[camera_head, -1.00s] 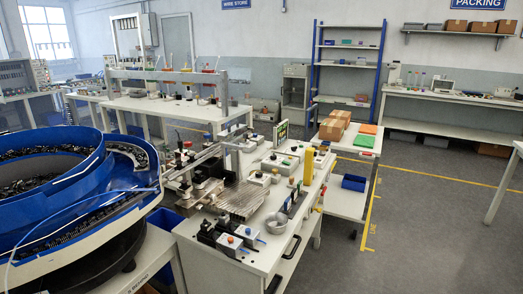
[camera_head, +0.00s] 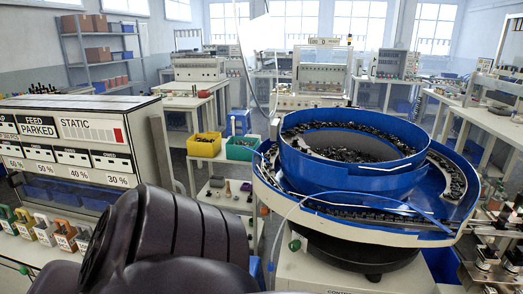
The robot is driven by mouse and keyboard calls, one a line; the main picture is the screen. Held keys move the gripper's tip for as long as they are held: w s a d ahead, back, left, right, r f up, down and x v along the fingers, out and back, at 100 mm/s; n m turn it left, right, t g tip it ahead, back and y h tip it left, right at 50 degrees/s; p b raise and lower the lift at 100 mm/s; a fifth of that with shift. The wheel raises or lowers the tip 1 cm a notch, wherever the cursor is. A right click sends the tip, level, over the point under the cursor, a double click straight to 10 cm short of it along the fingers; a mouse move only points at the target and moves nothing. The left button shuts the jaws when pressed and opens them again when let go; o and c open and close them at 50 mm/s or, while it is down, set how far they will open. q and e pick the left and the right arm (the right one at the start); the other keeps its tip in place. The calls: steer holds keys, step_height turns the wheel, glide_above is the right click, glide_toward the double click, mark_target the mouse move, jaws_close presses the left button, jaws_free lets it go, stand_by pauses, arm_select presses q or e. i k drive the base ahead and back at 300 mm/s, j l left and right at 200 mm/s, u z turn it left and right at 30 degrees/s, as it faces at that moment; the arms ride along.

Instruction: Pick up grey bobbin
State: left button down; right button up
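I cannot make out a grey bobbin for certain. Several small dark and grey pieces (camera_head: 228,189) stand on a low white shelf between the control cabinet and the bowl feeder, too small to tell apart. A dark, rounded link of my own arm fills the bottom left of the head view and hides part of the bench there. Neither of my grippers is in view.
A blue bowl feeder (camera_head: 300,165) full of small dark parts stands at right centre. A control cabinet (camera_head: 150,118) stands at left, with coloured blocks (camera_head: 45,228) before it. A yellow bin (camera_head: 204,145) and a green bin (camera_head: 241,148) stand beyond.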

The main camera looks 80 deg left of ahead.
mark_target(304, 147)
steer(key=u, duration=1.4)
